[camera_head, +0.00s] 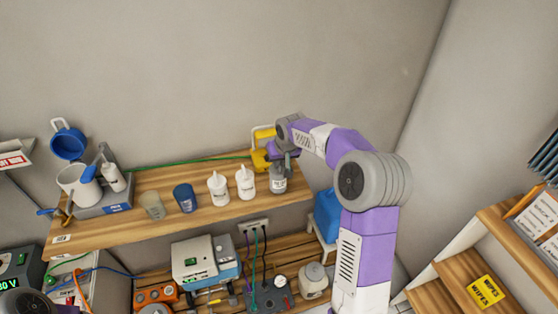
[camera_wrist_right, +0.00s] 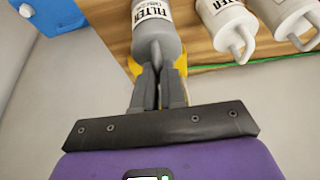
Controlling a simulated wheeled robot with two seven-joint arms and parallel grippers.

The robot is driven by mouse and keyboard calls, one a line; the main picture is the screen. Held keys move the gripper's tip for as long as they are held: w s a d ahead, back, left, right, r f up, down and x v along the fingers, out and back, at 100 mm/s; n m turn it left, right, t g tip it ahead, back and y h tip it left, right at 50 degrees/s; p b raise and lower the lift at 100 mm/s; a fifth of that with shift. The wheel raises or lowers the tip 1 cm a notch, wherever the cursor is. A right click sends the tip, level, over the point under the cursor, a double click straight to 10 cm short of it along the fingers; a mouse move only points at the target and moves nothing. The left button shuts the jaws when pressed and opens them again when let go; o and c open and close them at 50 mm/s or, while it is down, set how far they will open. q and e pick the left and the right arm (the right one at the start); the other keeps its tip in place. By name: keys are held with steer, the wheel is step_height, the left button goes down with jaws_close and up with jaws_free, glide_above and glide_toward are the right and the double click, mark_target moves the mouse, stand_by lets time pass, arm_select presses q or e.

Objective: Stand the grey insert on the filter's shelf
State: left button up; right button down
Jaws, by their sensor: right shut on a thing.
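The grey insert (camera_head: 279,184) is a grey cylinder with a white label at the right end of the wooden shelf (camera_head: 115,232). It looks upright, on or just above the boards; I cannot tell whether its base touches. In the right wrist view the grey insert (camera_wrist_right: 158,40) shows its FILTER label and a narrow grey top. My right gripper (camera_head: 283,160) is above it, its fingers (camera_wrist_right: 158,75) shut on that top. Two white FILTER bottles (camera_head: 218,187) (camera_head: 245,182) stand to its left. My left gripper is out of view.
A yellow object (camera_head: 262,157) stands close behind the gripper. A blue cup (camera_head: 185,198) and a beige cup (camera_head: 152,205) stand farther left on the shelf. A blue container (camera_head: 327,214) is below right. Bare shelf lies in front of the bottles.

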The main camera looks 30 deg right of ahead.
steer(key=shift+f+b, duration=0.65)
steer(key=shift+f, duration=0.25)
stand_by(0.3)
steer(key=c, duration=1.1)
jaws_free()
steer(key=p+v, duration=0.1)
steer(key=v, duration=0.6)
steer(key=shift+s+a+r, duration=0.1)
steer(key=shift+r, duration=0.2)
